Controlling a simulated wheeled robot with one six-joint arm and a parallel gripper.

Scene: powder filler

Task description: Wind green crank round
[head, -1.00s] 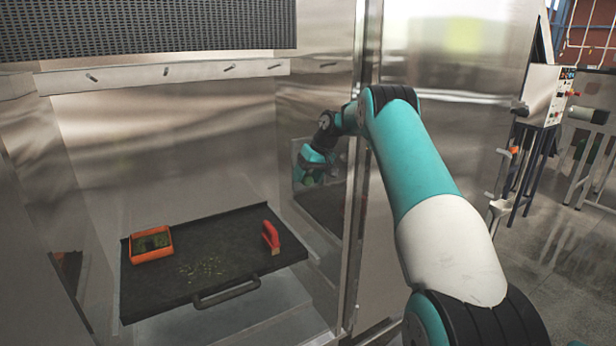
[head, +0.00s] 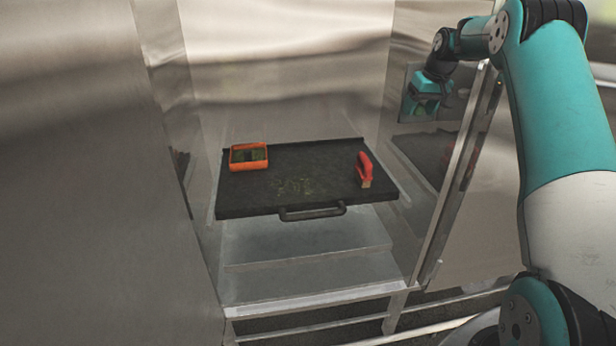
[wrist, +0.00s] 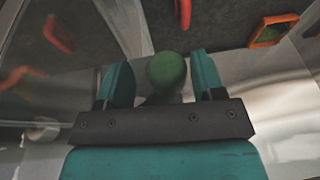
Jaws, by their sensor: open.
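The green crank's rounded knob (wrist: 166,72) shows in the wrist view, between the two teal fingers of my gripper (wrist: 162,84). The fingers are open, with a gap visible on each side of the knob. In the head view my gripper (head: 424,106) is at the right inner wall of the steel cabinet, by a small plate. The rest of the crank is hidden behind the gripper, and I cannot make the crank out clearly in the head view.
A dark tray (head: 240,201) with a front handle (head: 313,213) sits inside the cabinet. On it are an orange box (head: 249,169), a red-handled tool (head: 365,170) and scattered bits. The cabinet's right front post (head: 462,180) stands close to my arm.

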